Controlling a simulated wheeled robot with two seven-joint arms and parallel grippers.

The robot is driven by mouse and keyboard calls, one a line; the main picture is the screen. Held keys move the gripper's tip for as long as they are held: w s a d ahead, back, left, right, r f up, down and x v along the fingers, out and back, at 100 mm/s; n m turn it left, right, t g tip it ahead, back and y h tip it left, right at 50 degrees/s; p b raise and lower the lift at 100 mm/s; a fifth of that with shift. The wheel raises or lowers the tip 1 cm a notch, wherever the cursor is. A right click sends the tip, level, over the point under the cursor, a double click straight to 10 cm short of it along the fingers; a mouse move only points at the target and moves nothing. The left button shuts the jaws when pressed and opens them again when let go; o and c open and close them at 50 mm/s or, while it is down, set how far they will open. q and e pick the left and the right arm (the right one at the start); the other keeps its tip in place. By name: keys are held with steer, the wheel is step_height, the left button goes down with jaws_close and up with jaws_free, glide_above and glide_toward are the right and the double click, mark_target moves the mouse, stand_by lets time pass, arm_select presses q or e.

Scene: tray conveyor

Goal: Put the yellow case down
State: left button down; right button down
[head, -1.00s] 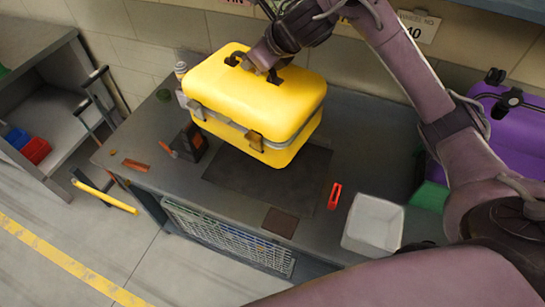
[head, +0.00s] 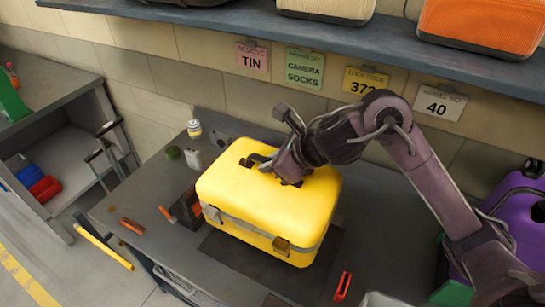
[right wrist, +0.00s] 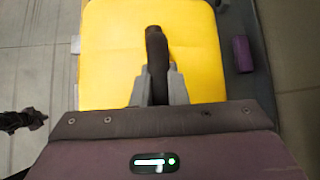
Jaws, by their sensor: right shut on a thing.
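The yellow case (head: 262,207) has a grey seam band, front latches and a dark top handle (head: 258,160). In the head view it is upright over the dark mat (head: 222,243) on the grey workbench. Its underside appears to be at the mat, but I cannot see for certain whether it touches. My right gripper (head: 284,172) is at the top of the case, shut on the handle. The right wrist view shows the dark handle (right wrist: 157,55) between the grey fingers, with the yellow lid (right wrist: 110,40) beyond. My left gripper is in neither view now.
On the workbench (head: 120,202), a white-capped bottle (head: 194,129), a black and orange block (head: 187,208) and a red tool (head: 342,286) lie around the case. A purple case (head: 515,225) stands at the right. A shelf (head: 220,20) runs above.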

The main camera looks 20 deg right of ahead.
steer(key=f, duration=1.3)
steer(key=shift+w+d+f+b, duration=0.1)
steer(key=shift+w+f+b, duration=0.1)
steer(key=shift+f+b, duration=0.15)
steer(key=c, duration=1.7)
jaws_free()
steer(key=shift+s+f, duration=0.15)
steer(key=shift+f, duration=0.1)
steer(key=shift+o, duration=1.3)
steer(key=shift+d+r, duration=0.1)
steer(key=shift+r, duration=0.05)
